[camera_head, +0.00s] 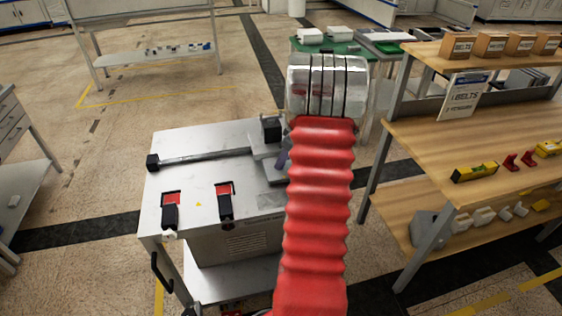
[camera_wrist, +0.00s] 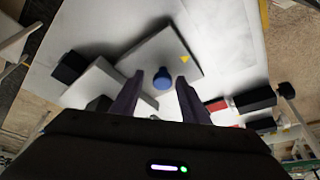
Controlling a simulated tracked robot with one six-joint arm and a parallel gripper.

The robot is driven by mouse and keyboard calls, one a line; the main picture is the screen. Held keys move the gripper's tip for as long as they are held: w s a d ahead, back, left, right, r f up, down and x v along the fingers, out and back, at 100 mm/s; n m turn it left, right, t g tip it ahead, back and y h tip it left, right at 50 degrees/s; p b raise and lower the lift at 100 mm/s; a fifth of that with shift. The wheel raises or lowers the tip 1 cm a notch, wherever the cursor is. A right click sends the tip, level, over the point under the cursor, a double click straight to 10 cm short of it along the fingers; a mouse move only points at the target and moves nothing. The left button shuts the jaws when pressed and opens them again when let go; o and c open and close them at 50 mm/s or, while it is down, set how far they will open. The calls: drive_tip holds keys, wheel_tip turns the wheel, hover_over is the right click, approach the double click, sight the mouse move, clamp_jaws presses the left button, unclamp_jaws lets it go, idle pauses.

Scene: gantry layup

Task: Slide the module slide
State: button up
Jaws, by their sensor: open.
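The module slide shows in the head view as a dark rail (camera_head: 205,157) across a grey bench, with a black block at each end. A grey carriage plate (camera_head: 267,142) sits at its right end, partly hidden by my arm. In the wrist view the grey plate (camera_wrist: 195,48) carries a round blue knob (camera_wrist: 162,75). My gripper (camera_wrist: 159,77) is open, with its two dark purple fingers on either side of the knob in the picture. Gaps show on both sides of the knob. Its height relative to the fingertips cannot be told. In the head view my red arm hides most of the gripper.
Two black handles on red plates, a left one (camera_head: 170,210) and a right one (camera_head: 224,203), stand on the bench front. A wooden shelf unit (camera_head: 450,130) with boxes and tools is at the right. The bench top (camera_head: 190,140) behind the rail is clear.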

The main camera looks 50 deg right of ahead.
drive_tip(key=shift+r, duration=0.2)
drive_tip(key=v, duration=1.3)
drive_tip(key=shift+s, duration=0.15)
drive_tip(key=shift+r, duration=0.15)
